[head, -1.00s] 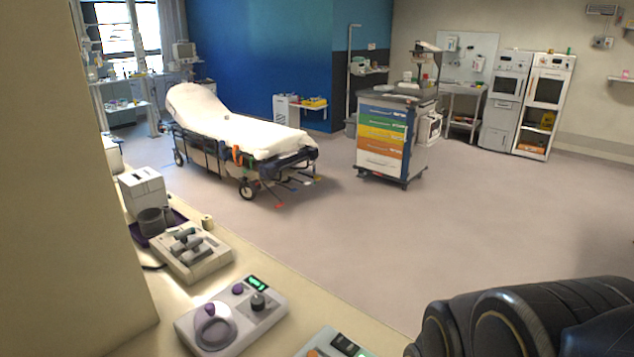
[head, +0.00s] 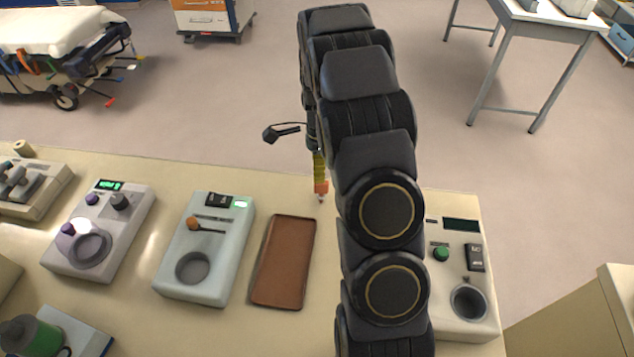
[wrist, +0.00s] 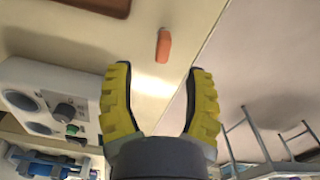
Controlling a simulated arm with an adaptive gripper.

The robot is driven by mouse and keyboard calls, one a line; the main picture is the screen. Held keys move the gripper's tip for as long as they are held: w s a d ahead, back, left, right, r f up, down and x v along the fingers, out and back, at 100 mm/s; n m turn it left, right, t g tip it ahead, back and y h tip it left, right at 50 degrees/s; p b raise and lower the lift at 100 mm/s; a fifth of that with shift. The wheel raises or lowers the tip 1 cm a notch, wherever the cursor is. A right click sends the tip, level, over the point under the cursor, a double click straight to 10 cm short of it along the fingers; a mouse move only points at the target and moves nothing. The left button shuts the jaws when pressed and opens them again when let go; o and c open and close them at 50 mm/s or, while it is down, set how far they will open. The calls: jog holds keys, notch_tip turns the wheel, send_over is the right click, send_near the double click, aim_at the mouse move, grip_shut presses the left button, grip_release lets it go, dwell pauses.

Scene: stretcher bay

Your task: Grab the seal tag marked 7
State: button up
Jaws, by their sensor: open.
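A small orange tag (head: 320,187) lies on the counter near its far edge. It also shows in the wrist view (wrist: 163,46), ahead of the fingertips and roughly centred between them. No number is readable on it. My gripper (head: 318,170) has yellow fingers and is just short of the tag in the head view. In the wrist view my gripper (wrist: 160,72) is spread open with nothing between its fingers. Whether it touches the tag in the head view I cannot tell; the wrist view shows a gap.
A brown tray (head: 284,262) lies on the counter left of my arm. A pale device with a ring (head: 206,250) stands left of it. A white device with a green button (head: 462,290) is right of my arm. The counter edge is close beyond the tag, with floor past it.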

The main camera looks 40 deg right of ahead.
aim_at(321, 191)
jog(key=shift+w+d+f+m, duration=0.1)
jog(key=shift+d+f+m, duration=0.3)
jog(key=shift+f, duration=0.5)
jog(key=f, duration=0.7)
jog(key=shift+s+f, duration=0.1)
jog(key=shift+s, duration=0.1)
grip_shut()
